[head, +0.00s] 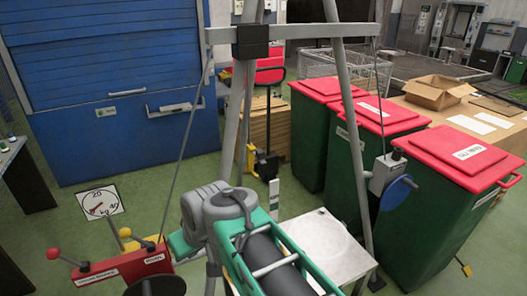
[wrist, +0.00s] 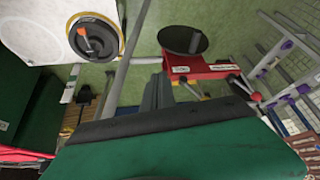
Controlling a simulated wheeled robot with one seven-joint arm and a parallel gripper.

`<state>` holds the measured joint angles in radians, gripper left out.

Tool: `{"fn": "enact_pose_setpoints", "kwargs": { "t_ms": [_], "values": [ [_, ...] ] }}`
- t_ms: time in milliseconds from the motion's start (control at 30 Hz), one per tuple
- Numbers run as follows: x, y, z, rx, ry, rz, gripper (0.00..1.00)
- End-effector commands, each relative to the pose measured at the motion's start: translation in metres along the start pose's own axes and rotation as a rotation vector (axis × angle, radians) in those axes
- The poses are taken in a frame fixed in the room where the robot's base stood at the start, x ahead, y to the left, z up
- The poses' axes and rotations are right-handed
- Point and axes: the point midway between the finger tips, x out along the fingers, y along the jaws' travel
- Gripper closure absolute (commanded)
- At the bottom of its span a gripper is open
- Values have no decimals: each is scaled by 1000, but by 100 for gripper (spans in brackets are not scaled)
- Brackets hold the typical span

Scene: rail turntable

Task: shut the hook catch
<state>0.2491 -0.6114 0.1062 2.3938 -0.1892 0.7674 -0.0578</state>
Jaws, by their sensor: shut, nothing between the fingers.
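I cannot make out the hook catch for certain in either view. In the wrist view my gripper (wrist: 158,92) is shut and empty, its grey fingers together over the green floor. Beyond them is a red box (wrist: 205,71) with small labels and coloured lever knobs, beside a round dark disc (wrist: 183,40). The red box also shows at the lower left of the head view (head: 122,268). A round dark part with an orange piece and yellow rim (wrist: 95,38) lies by a white plate (wrist: 30,30). In the head view my arm hides my fingers.
A grey frame (head: 300,32) with slanting legs and cables stands ahead. A crank box with a blue wheel (head: 397,191) is on its right leg. Red-lidded green bins (head: 440,215) stand right. A dial (head: 99,204) stands left.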

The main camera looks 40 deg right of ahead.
Motion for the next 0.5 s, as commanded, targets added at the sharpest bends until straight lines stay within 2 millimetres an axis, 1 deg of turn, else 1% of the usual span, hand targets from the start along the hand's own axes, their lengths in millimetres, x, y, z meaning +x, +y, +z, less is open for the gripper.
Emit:
{"fn": "enact_pose_setpoints", "kwargs": {
  "t_ms": [33,67,100,167,200,233,267,300,400,500],
  "values": [
    [3,29,-20,40,75,11,100],
    [2,45,-34,55,129,14,100],
    [-3,69,-52,74,205,22,100],
    [-16,109,-75,98,320,44,100],
    [-28,136,-86,112,396,62,100],
    [-38,157,-92,121,453,79,100],
    [-49,177,-97,130,507,98,100],
    [-65,202,-101,137,576,124,100],
    [-103,251,-101,148,713,183,100],
    [-131,277,-97,147,797,223,100]
  ]
}}
